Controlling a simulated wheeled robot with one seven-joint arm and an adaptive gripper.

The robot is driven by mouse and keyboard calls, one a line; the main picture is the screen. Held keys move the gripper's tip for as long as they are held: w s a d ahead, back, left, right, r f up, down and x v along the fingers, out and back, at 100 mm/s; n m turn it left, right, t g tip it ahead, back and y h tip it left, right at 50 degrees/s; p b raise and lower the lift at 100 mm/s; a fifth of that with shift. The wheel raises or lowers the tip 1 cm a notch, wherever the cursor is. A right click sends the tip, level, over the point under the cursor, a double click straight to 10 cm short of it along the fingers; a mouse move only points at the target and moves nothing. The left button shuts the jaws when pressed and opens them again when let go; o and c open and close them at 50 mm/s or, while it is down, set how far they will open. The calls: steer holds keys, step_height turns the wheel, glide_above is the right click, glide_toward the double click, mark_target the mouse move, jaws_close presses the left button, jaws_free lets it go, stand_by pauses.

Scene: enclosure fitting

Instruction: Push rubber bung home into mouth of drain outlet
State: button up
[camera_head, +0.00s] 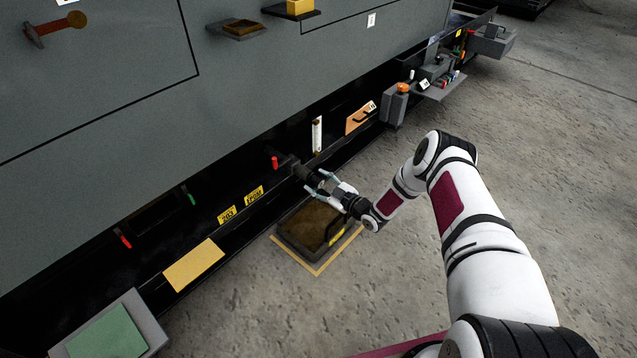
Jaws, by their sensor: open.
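The drain outlet (299,169) is a dark pipe stub jutting from the black lower recess of the grey enclosure, near the middle of the view. My gripper (319,182) is at its outer end, with its two pale fingertips spread to either side of the stub's end. The gripper is open. The rubber bung cannot be told apart from the dark pipe end and the gripper, so how deep it sits in the mouth cannot be seen.
A dark tray (289,234) with brown contents stands on the floor below the outlet, inside a yellow outline. A red handle (274,162) is left of the outlet. An orange-topped grey box (396,104) is further right. Concrete floor at right is clear.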

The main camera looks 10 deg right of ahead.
steer(key=v, duration=1.1)
steer(key=shift+s+d, duration=0.2)
steer(key=shift+s, duration=0.15)
